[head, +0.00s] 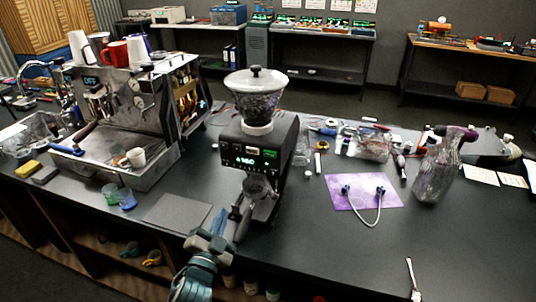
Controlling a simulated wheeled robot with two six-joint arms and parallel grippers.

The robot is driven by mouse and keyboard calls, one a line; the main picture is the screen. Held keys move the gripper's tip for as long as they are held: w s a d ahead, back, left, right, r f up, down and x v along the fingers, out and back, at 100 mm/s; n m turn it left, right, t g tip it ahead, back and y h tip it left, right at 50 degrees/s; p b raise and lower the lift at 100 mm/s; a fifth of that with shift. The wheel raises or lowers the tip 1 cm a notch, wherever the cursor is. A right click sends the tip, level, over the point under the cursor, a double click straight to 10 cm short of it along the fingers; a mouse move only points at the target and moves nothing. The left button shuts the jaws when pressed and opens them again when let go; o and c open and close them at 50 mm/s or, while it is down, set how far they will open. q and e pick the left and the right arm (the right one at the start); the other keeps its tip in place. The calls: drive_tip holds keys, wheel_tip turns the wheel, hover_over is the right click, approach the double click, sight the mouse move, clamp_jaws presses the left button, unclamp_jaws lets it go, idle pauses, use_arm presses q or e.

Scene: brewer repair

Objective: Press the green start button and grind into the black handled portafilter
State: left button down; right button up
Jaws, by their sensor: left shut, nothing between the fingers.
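The black grinder (262,143) stands mid-counter with a clear bean hopper (255,95) on top. Its front panel shows a lit display (262,161) and small green lights; I cannot tell which is the start button. A metal portafilter (257,187) sits under the panel, its dark handle (241,222) pointing forward and down. My left gripper (218,222) is shut and empty, in front of the grinder and just left of the handle in the picture. I cannot tell if it touches the handle. My right gripper is not in view.
An espresso machine (110,120) with cups on top stands to the left. A grey mat (175,213) lies left of my gripper. A purple mat (363,192) with a looped cable and a wrapped bottle (436,168) are to the right. The front right counter is mostly clear.

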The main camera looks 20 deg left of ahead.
sight(270, 154)
use_arm(q)
drive_tip(key=s+d+r+m+t+h, duration=0.1)
drive_tip(key=d+r+m+t+h, duration=0.3)
drive_tip(key=d+r+m+h, duration=0.4)
wheel_tip(270, 154, up, 5)
drive_tip(key=m+h, duration=0.4)
drive_tip(key=shift+d+f, duration=0.2)
drive_tip(key=w, duration=0.8)
drive_tip(key=shift+w+b, duration=0.4)
drive_tip(key=shift+b, duration=0.05)
drive_tip(key=shift+d, duration=0.1)
idle(0.9)
drive_tip(key=shift+w, duration=0.4)
